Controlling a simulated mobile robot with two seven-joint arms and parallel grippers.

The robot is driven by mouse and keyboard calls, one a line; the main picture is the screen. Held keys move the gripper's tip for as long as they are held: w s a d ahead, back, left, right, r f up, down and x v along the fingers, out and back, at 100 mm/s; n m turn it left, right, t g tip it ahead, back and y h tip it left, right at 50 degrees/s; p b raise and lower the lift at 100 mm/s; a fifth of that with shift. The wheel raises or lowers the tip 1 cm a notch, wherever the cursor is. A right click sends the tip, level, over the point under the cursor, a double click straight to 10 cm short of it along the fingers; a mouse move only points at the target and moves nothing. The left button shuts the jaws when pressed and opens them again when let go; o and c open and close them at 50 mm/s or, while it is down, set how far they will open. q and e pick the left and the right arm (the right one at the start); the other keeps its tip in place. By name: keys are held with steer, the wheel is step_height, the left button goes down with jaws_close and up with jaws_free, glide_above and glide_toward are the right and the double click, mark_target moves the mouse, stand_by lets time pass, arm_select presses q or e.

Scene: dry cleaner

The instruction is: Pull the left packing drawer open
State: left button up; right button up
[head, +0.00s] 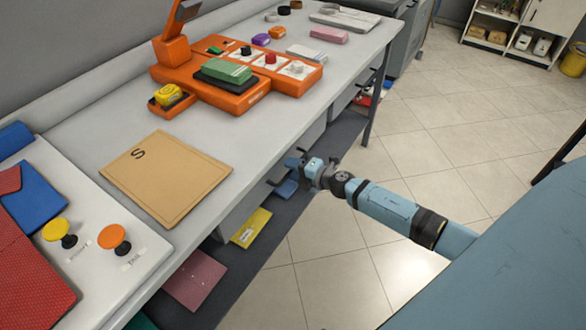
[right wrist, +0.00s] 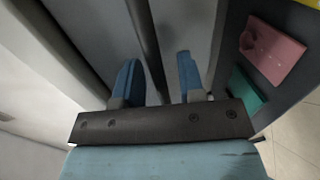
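The left packing drawer (head: 238,213) is a grey front under the table's edge, and it looks closed. Its dark handle (head: 277,182) juts out near my right gripper (head: 294,162). In the right wrist view, my right gripper (right wrist: 159,80) has its two blue fingers apart. A dark bar (right wrist: 146,38), which looks like the handle, runs between them; I cannot tell whether either finger touches it. Part of the drawer front is hidden by the table edge and the gripper. My left gripper is not in view.
The long grey table (head: 85,125) carries an orange device (head: 240,95) and a tan folder (head: 165,175). A second drawer (head: 343,100) is farther along. A low shelf (head: 262,245) holds a yellow packet (head: 251,228) and a pink one (head: 195,278). The tiled floor is clear on the right.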

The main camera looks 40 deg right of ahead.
steer(key=shift+c, duration=0.2)
jaws_close()
steer(key=shift+s, duration=0.1)
steer(key=f+v, duration=0.2)
steer(key=v, duration=1.1)
steer(key=s+f+v, duration=0.1)
steer(key=f+v, duration=0.2)
steer(key=v, duration=1)
steer(key=shift+s+d+f, duration=0.2)
steer(key=shift+d+f, duration=0.1)
steer(key=shift+d, duration=0.15)
steer(key=shift+o, duration=0.2)
jaws_free()
